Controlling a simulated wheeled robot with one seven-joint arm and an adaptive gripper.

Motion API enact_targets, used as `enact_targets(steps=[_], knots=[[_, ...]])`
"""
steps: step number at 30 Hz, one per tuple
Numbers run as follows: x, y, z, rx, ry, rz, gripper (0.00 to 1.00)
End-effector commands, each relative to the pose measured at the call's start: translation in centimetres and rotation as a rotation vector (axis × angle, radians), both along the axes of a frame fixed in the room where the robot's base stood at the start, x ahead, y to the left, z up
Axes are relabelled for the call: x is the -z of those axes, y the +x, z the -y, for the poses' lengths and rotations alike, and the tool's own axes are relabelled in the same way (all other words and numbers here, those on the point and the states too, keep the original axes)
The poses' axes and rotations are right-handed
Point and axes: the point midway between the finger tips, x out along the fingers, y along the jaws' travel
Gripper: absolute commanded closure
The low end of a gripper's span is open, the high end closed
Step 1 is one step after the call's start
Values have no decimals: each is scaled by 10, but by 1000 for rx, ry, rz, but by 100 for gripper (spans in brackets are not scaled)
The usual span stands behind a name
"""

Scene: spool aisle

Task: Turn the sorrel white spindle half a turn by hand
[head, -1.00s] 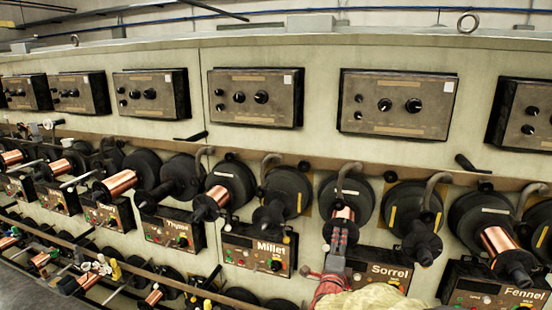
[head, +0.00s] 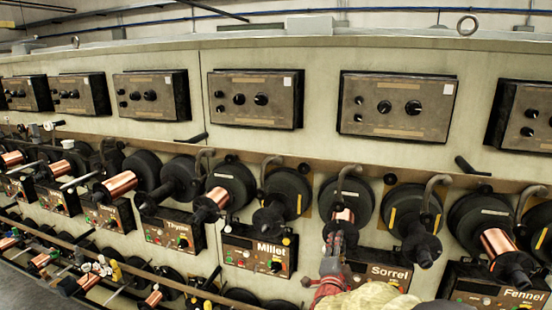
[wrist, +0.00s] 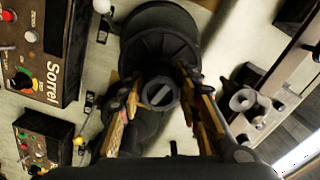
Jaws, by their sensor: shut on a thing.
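The Sorrel control box (head: 385,272) carries its name in white letters and also shows at the left of the wrist view (wrist: 50,65). Above it, the left spindle, a black flange (head: 349,192) with a pale label and some copper wire, faces me. In the wrist view its dark round end (wrist: 160,92) bears a lighter slot bar, lying diagonally. My gripper (head: 337,238) is at this end, one yellow-and-black finger on each side, shut on it. In the head view my gripper hides the spindle's end.
A second Sorrel spindle with a yellow label (head: 393,218) stands close on the right. The Millet spindle (head: 285,195) is close on the left. Curved grey hooks (head: 348,172) jut out above the spindles. In the wrist view a grey fitting (wrist: 243,100) stands right of my gripper.

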Motion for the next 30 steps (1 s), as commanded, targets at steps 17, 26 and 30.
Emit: enact_targets(steps=[17, 26, 30], knots=[[0, 0, 0, -1, -716, -237, 92], [2, 0, 0, -1, -917, -301, 92], [2, 0, 0, -1, -918, -301, 92]])
